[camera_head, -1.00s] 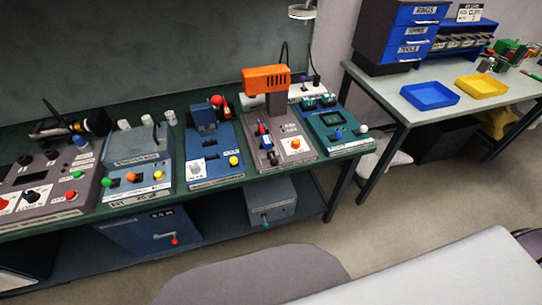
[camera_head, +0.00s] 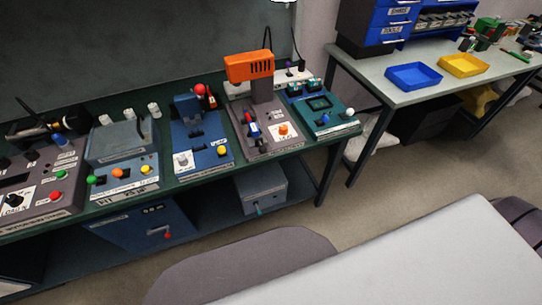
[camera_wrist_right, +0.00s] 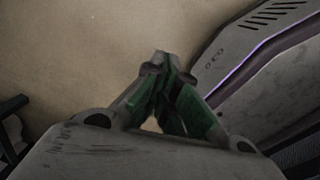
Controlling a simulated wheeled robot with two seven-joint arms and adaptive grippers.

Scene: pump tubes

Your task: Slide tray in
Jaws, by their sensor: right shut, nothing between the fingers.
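A blue open tray (camera_head: 414,86) and a yellow open tray (camera_head: 463,73) lie side by side on the grey table at the right in the head view. On the green bench at the left stands a row of small machines; I cannot tell whether one holds a sliding tray. My right gripper (camera_wrist_right: 162,62) shows only in the right wrist view. Its green-padded fingers are together and empty, over bare floor and apart from any tray. My left gripper is not in view.
The green bench (camera_head: 300,148) carries a machine with an orange head (camera_head: 249,66) and several control boxes. A grey box (camera_head: 262,190) sits on its lower shelf. Blue drawers (camera_head: 397,14) stand on the grey table (camera_head: 362,82). Beige floor (camera_head: 370,205) is open between the furniture.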

